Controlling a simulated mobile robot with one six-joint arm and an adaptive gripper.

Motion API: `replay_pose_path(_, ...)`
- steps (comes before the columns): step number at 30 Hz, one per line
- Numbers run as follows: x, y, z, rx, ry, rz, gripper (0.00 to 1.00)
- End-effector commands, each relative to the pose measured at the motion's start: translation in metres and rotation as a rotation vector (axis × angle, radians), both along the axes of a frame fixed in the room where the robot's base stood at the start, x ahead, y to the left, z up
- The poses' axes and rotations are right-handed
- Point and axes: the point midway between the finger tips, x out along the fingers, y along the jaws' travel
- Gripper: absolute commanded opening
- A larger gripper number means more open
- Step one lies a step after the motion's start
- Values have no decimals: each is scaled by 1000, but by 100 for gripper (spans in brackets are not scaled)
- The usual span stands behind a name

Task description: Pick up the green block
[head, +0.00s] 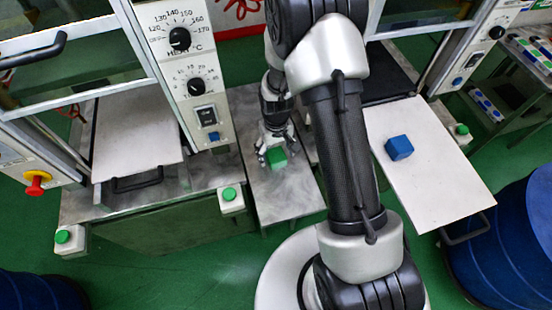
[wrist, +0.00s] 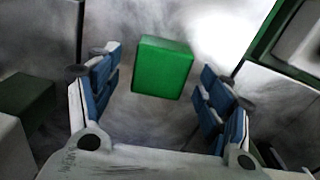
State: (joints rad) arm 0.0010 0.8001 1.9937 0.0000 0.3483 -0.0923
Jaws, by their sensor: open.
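The green block (head: 277,156) sits on a narrow grey metal table in the head view, right at my gripper (head: 273,150). In the wrist view the green block (wrist: 162,68) lies ahead, between the lines of the two blue-padded fingers of my gripper (wrist: 160,88). The fingers are spread wide with a clear gap on each side of the block. I see no contact with it.
A blue block (head: 399,147) rests on the white plate (head: 440,185) at right. A machine panel with dials (head: 180,70) stands close on the left. Green buttons (head: 229,194) sit at the table edges.

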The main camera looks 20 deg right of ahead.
Motion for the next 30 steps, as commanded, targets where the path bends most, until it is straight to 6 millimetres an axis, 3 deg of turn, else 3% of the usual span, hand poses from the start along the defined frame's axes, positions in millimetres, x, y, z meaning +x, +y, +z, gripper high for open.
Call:
replay_pose_path(1, -1, 1, -12, 0, 1, 1, 72)
replay_pose_path(4, 0, 1, -25, 0, 1, 0, 72)
replay_pose_path(12, 0, 1, -28, 0, -1, 0, 72)
replay_pose_path(30, 0, 1, -28, 0, -1, 0, 32)
